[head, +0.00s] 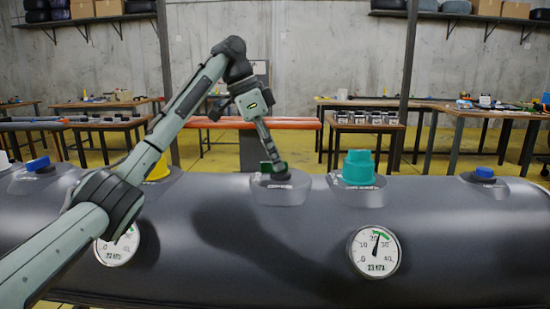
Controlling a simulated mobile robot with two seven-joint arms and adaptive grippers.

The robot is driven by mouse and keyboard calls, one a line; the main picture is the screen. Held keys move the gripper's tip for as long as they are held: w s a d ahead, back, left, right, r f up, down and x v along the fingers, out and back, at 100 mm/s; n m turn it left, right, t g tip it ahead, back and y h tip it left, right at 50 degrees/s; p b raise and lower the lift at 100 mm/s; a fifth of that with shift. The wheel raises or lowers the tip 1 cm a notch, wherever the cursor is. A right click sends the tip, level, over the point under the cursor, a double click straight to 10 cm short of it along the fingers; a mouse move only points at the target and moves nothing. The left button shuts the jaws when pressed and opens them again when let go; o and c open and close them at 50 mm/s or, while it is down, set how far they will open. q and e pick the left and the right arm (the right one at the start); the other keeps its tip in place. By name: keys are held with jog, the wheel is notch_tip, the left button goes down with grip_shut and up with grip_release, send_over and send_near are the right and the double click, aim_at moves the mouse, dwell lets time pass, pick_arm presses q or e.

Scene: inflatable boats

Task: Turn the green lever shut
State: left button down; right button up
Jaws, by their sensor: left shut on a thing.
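The green lever (279,168) sits on a round grey valve base (291,188) on top of the dark grey inflatable tube (240,235). It is mostly hidden by my left gripper (273,167), which points down onto it from above. The left gripper is shut on the lever. Which way the lever is turned cannot be made out. My right gripper is not in view.
A teal cap (358,168) stands on the tube right of the lever. A yellow cap (158,169) is partly hidden behind my left arm. Blue caps (484,172) sit farther out. Two gauges (374,251) face me. Workbenches (365,128) stand behind.

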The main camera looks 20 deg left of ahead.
pick_arm(q)
jog(key=shift+w+m+g, duration=0.1)
jog(key=shift+m+g, duration=0.3)
jog(key=shift+m, duration=0.7)
jog(key=c, duration=1.5)
grip_release()
jog(key=shift+c, duration=0.2)
jog(key=v, duration=1.2)
jog(key=shift+a, duration=0.2)
jog(key=shift+f, duration=0.15)
